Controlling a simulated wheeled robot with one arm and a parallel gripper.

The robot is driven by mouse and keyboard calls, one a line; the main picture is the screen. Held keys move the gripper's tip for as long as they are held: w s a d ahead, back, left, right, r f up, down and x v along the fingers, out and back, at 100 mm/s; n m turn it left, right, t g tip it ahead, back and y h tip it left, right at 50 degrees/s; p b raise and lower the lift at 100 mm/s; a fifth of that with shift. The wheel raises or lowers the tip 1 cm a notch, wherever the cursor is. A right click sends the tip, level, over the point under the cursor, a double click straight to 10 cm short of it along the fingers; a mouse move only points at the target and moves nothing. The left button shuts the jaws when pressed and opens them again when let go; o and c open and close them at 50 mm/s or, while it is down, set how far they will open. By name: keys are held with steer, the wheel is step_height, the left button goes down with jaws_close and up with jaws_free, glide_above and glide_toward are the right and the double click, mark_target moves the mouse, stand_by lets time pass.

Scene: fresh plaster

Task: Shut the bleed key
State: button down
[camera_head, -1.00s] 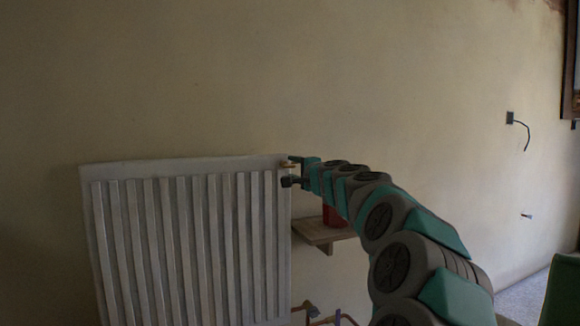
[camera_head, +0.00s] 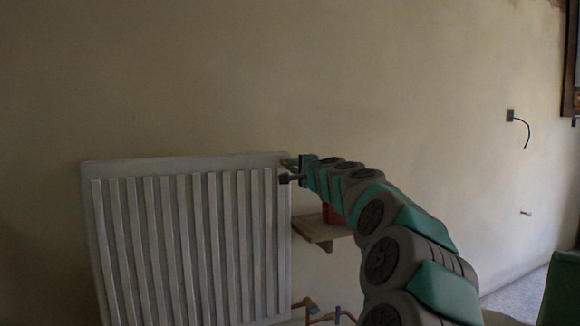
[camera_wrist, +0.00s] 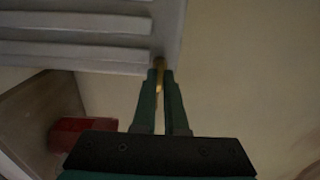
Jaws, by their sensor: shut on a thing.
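The white radiator (camera_head: 185,240) stands against the wall at the left in the head view. My gripper (camera_head: 289,163) is at its top right corner. In the wrist view, my gripper (camera_wrist: 159,80) has its two green fingers closed around a small brass bleed key (camera_wrist: 159,63) at the radiator's edge. The radiator (camera_wrist: 75,30) fills the upper left there. The fingers hide part of the key, so its turned angle cannot be told.
A wooden shelf (camera_head: 314,231) with a red object (camera_head: 331,214) on it is below my arm, right of the radiator. Copper pipes (camera_head: 318,315) show at the bottom. Wires (camera_head: 522,122) stick out of the wall at the right. The wall above is clear.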

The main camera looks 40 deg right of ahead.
steer(key=m+p, duration=0.8)
stand_by(0.4)
steer(key=m+p, duration=0.1)
steer(key=m, duration=0.7)
